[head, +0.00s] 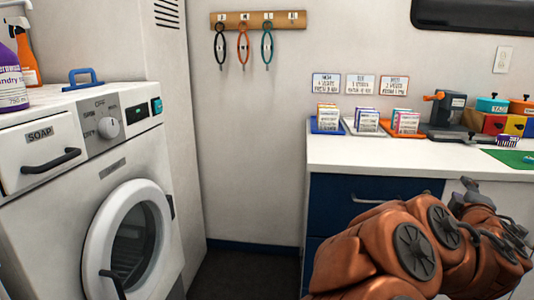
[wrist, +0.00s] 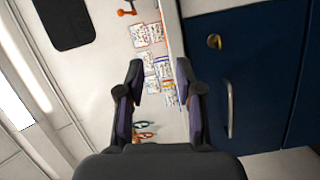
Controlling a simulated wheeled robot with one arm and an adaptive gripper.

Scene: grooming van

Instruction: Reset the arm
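My arm (head: 400,250) is orange-brown and folded at the lower right of the head view, in front of the counter. My gripper (wrist: 160,75) shows in the wrist view with its two dark fingers spread apart and nothing between them. In that view it points past the counter edge toward the wall, and the picture is turned on its side. The gripper's fingertips are not clear in the head view.
A washing machine (head: 60,190) stands at the left, its round door shut. The white counter (head: 400,155) at the right holds card stacks on trays (head: 327,125), a grinder-like device (head: 447,108) and coloured boxes (head: 505,124). A rack with loops (head: 258,20) hangs above. The floor between (head: 245,272) is clear.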

